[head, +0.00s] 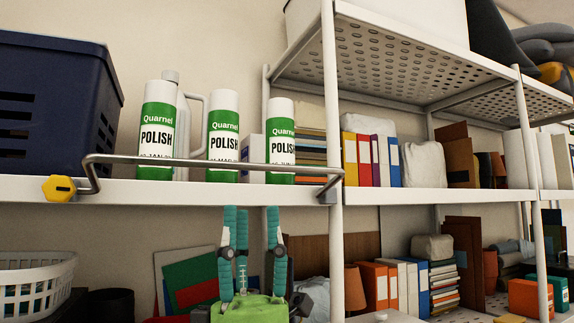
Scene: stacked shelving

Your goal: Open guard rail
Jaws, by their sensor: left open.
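The guard rail (200,163) is a grey metal bar running across the front of the upper left shelf (170,191), in front of the polish bottles. It bends down at both ends to the shelf edge. A yellow knob (60,188) sits at its left end. My left gripper (251,212), green with teal fingers, is open and empty. Its fingers point up in the lower middle, below the right half of the rail, and do not appear to touch it. My right gripper is not in view.
Green-and-white polish bottles (222,135) stand behind the rail, with a dark blue crate (55,85) to their left. A white shelf post (334,120) rises right of the rail. A white basket (35,275) and folders (375,285) are on the lower level.

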